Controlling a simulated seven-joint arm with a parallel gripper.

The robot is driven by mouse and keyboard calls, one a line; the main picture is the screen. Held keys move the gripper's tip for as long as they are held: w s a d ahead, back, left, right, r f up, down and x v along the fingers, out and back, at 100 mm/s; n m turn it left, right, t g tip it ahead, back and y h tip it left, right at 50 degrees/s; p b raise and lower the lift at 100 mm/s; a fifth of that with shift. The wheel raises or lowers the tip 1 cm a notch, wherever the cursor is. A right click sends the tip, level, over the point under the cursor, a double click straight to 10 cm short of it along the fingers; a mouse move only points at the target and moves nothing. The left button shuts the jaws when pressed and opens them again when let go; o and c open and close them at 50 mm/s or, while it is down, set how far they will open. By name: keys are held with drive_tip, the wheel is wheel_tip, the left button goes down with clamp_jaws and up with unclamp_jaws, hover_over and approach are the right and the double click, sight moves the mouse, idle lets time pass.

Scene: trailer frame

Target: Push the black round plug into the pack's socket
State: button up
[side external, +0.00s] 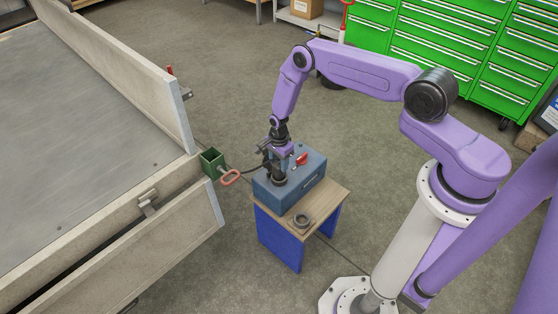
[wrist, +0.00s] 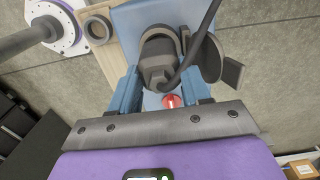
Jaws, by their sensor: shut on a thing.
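The pack (side external: 312,181) is a blue-grey box on a small wooden-topped stool. My gripper (side external: 279,168) points down over its top and is shut on the black round plug (wrist: 158,68). In the wrist view my gripper's blue fingers (wrist: 160,82) stand on either side of the plug, and a dark cable curves away from it. The plug is at the socket's place on the pack top, beside a round open cover (wrist: 211,57). The plug hides the socket opening, so I cannot tell how deep it sits. A red switch (side external: 301,160) is on the pack.
A dark ring (side external: 302,220) lies on the stool's bare front (side external: 325,212). The trailer (side external: 120,225) stands left, with a green receiver (side external: 211,161) and a red-handled pin (side external: 229,177) near the pack. Green drawers (side external: 450,50) stand behind.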

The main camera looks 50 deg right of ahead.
drive_tip(key=shift+f, duration=0.6)
idle(0.7)
drive_tip(key=o, duration=1.2)
drive_tip(key=shift+w+r, duration=0.1)
drive_tip(key=shift+w, duration=0.05)
drive_tip(key=shift+w+r, duration=0.1)
drive_tip(key=shift+r, duration=0.45)
drive_tip(key=shift+s+r, duration=0.15)
drive_tip(key=shift+r, duration=1.3)
drive_tip(key=shift+s+r, duration=0.1)
drive_tip(key=shift+r, duration=1.3)
